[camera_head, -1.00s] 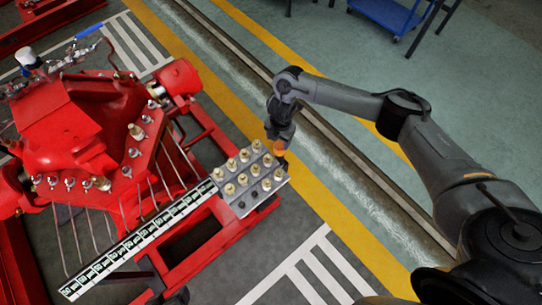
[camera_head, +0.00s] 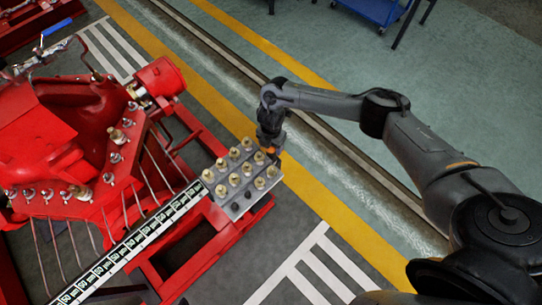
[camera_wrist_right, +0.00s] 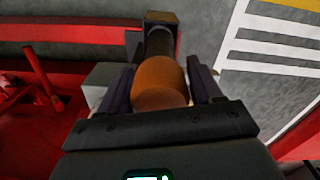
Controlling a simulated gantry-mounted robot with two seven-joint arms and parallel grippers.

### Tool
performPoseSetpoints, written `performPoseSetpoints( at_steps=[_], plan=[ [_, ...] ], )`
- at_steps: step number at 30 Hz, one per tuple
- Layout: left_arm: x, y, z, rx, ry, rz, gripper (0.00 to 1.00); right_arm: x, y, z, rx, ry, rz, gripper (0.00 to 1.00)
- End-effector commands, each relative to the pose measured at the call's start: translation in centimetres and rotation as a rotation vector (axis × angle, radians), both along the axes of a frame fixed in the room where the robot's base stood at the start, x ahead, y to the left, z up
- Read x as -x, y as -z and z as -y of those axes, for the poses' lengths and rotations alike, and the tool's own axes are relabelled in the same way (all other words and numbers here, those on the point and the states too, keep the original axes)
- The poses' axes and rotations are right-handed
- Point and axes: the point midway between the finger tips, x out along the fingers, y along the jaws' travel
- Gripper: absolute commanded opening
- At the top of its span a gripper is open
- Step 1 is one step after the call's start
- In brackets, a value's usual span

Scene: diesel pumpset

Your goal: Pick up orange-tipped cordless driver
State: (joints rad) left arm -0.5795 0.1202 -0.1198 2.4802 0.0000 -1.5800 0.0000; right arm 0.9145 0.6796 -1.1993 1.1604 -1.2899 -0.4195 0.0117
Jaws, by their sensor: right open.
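The orange-tipped cordless driver (camera_wrist_right: 160,85) shows in the right wrist view, with a rounded orange part near the camera and a dark body beyond it. My right gripper (camera_wrist_right: 160,70) is open, with one dark finger on each side of the orange part. I cannot tell whether the fingers touch it. In the head view, the right gripper (camera_head: 271,147) points down at the far right corner of the grey plate, with a little orange showing beneath it. The rest of the driver is hidden there. My left gripper is not in view.
The grey plate (camera_head: 236,206) holds several brass fittings close to the gripper. A red engine frame (camera_head: 190,265) and a labelled strip (camera_head: 130,243) lie left of it. A blue cart (camera_head: 375,10) stands at the back. The floor to the right is clear.

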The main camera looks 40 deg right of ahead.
Motion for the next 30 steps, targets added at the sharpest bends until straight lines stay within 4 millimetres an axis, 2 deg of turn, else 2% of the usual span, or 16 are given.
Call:
performPoseSetpoints(
  at_steps=[1, 3, 11, 14, 24, 30],
  plan=[
    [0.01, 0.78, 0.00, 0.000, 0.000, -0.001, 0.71, 0.01, 1.05, -0.02, 0.000, 0.001, -0.001, 0.64],
    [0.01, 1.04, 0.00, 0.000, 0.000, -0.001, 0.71, -0.02, 1.57, -0.02, 0.000, 0.001, 0.000, 0.64],
    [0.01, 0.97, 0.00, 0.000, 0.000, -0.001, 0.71, -0.03, 1.65, 0.01, 0.000, 0.000, 0.000, 0.64],
    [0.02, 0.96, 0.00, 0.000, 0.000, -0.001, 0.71, -0.02, 1.64, 0.03, 0.000, 0.000, 0.000, 0.52],
    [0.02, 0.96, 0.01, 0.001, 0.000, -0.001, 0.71, -0.02, 1.64, 0.03, 0.000, 0.001, 0.000, 0.00],
    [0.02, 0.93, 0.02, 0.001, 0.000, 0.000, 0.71, -0.11, 1.52, 0.01, -0.001, 0.001, 0.002, 0.00]
  ],
)
